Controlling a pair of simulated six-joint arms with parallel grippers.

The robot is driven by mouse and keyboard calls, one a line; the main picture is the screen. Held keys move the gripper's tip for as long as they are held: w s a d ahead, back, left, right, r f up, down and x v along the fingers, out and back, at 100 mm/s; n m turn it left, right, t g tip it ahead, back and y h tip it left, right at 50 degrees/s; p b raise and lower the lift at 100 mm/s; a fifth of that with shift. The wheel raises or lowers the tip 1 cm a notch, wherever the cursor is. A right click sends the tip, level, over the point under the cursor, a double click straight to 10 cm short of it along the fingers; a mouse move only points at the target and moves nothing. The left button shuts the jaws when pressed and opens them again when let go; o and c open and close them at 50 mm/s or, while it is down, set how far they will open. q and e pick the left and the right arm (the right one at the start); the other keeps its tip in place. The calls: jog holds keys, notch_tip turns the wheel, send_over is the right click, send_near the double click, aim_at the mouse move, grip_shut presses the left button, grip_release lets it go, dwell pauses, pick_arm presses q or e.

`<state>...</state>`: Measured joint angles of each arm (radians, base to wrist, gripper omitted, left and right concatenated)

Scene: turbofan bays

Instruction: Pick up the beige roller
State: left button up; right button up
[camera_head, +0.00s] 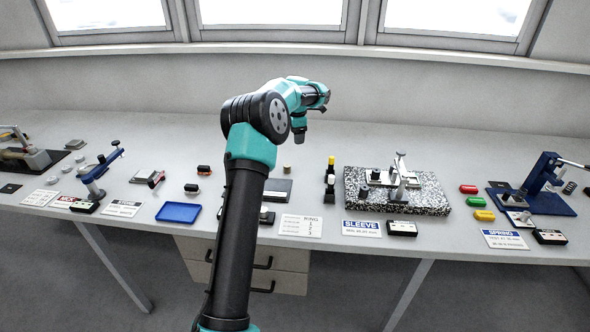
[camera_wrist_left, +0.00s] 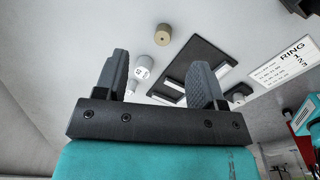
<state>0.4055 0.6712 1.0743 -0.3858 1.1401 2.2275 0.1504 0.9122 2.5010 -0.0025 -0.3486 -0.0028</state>
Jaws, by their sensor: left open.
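The beige roller (camera_wrist_left: 163,34) is a short tan cylinder on the bench in the left wrist view. My right gripper does not show.
A white marked cylinder (camera_wrist_left: 141,73) lies close to the roller. A dark tray with pale strips (camera_wrist_left: 195,60) is beside them, with a RING card (camera_wrist_left: 285,65) to the right. A blue tray (camera_head: 179,212) and a speckled slab (camera_head: 430,202) flank the area.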

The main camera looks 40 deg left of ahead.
aim_at(287, 165)
pick_arm(q)
jog(key=s+a+r+n, duration=0.1)
jog(key=s+a+r+n+g+h, duration=0.1)
jog(key=a, duration=0.1)
jog(key=shift+s, duration=0.3)
jog(key=shift+f, duration=0.1)
notch_tip(287, 165, down, 12)
dwell(0.4)
jog(key=shift+f, duration=0.1)
jog(key=shift+s+d+f, duration=0.1)
jog(key=shift+s+f, duration=0.05)
jog(key=shift+f, duration=2.35)
jog(key=shift+c, duration=0.3)
jog(key=c, duration=1)
